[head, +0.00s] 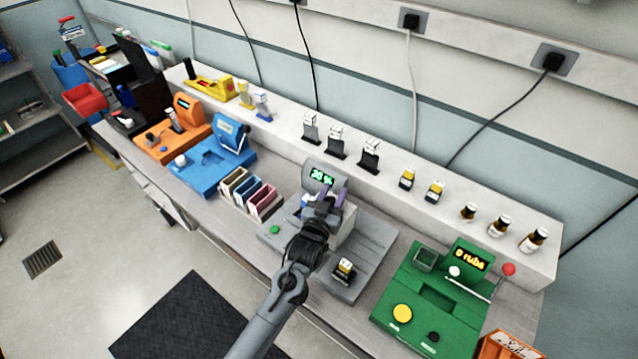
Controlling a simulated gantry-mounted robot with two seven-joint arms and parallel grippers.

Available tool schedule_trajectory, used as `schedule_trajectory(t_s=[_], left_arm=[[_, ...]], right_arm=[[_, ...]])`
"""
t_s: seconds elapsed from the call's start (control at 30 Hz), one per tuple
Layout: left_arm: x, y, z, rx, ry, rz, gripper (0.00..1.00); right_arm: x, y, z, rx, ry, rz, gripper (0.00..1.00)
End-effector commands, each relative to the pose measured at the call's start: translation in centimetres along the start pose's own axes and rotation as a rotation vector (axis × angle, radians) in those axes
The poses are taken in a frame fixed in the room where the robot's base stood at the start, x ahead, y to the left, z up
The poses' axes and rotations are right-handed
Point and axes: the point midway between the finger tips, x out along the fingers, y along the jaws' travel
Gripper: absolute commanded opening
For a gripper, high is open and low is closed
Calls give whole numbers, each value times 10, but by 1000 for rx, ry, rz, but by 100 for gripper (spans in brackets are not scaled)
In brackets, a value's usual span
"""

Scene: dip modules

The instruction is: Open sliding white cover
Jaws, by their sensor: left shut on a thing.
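The grey machine (372,246) with a green-lit display (321,177) stands at the middle of the bench. My left gripper (328,196) is over the machine, in front of the display. Its fingers are shut on a part of the cover, it seems, but the gripper hides the grip point and much of the cover. My right gripper is not in view.
A small yellow-labelled bottle (344,270) stands on the machine's right part. A green machine (430,306) is to the right. A rack of coloured slots (249,193) and a blue machine (213,158) are to the left. A shelf (400,160) with several bottles runs behind.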

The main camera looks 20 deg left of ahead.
Motion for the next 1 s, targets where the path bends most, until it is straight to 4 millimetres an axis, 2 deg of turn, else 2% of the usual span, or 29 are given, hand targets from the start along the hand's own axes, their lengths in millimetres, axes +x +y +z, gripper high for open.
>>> schedule_trajectory(t_s=[0.3,0.33,0.47,0.8,1.0], left_arm=[[-1,3,1,1,-1,-1,0],[-1,3,1,1,-1,-1,41],[-1,3,1,1,-1,-1,60],[-3,3,1,0,-1,-1,60],[-22,3,2,0,-2,-1,60]], right_arm=[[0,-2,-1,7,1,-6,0],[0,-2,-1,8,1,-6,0],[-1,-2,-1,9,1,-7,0],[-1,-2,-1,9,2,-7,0],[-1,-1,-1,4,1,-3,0]])
